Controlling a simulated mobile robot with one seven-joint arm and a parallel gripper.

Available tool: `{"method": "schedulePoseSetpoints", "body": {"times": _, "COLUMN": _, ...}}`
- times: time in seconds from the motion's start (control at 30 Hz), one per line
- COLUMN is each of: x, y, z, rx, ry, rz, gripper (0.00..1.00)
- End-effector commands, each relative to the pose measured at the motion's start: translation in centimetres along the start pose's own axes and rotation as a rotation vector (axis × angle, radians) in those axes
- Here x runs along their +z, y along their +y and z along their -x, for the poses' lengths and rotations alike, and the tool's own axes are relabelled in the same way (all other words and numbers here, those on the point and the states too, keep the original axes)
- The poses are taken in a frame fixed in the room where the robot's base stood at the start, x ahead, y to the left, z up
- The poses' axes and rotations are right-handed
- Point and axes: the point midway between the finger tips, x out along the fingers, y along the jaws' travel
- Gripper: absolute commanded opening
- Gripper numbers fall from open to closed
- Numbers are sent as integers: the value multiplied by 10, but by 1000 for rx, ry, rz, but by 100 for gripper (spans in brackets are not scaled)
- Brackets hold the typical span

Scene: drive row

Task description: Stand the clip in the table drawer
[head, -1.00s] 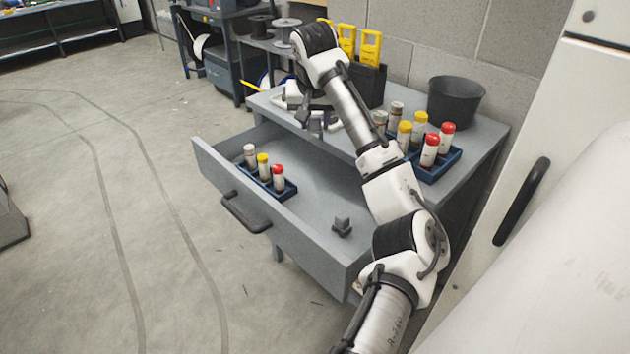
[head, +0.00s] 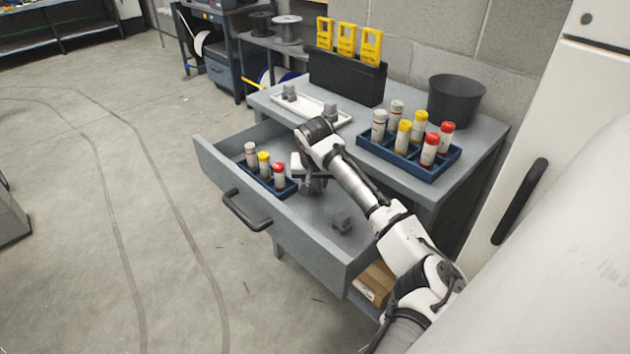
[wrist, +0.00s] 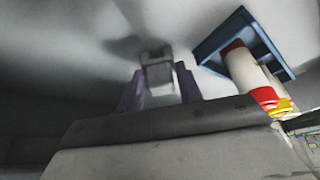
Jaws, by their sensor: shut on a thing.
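My gripper (head: 312,188) is inside the open table drawer (head: 222,172), just right of the blue rack there. In the wrist view my gripper (wrist: 159,88) is shut on a small grey clip (wrist: 158,74), held between its two fingers. A shadow lies on the pale drawer surface behind the clip; I cannot tell whether the clip touches the floor. Another grey clip (head: 342,222) stands in the drawer, toward its near right end. More grey clips (head: 289,92) are on the white tray (head: 308,106) on the tabletop.
A blue rack (head: 290,188) with white, yellow and red-capped tubes sits in the drawer, close to my gripper. A larger blue rack (head: 410,160) of tubes, a black bin (head: 456,102) and a black holder (head: 345,80) with yellow tools stand on the tabletop. The drawer floor between gripper and standing clip is free.

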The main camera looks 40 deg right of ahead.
Motion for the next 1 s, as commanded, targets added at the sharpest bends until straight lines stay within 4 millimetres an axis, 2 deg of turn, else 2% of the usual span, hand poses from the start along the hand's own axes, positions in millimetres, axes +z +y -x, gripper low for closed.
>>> {"method": "schedulePoseSetpoints", "body": {"times": 0.37, "x": 2, "y": 0, "z": -5, "rx": -1, "ry": 0, "rz": -1, "gripper": 13}}
{"method": "schedulePoseSetpoints", "body": {"times": 0.4, "x": 2, "y": 0, "z": -5, "rx": 0, "ry": 0, "rz": -1, "gripper": 37}}
{"method": "schedulePoseSetpoints", "body": {"times": 0.57, "x": 2, "y": 0, "z": -5, "rx": 0, "ry": 0, "rz": 0, "gripper": 57}}
{"method": "schedulePoseSetpoints", "body": {"times": 0.87, "x": 1, "y": 0, "z": -4, "rx": 1, "ry": 1, "rz": 0, "gripper": 57}}
{"method": "schedulePoseSetpoints", "body": {"times": 1.0, "x": 0, "y": 0, "z": 8, "rx": -2, "ry": 3, "rz": 0, "gripper": 57}}
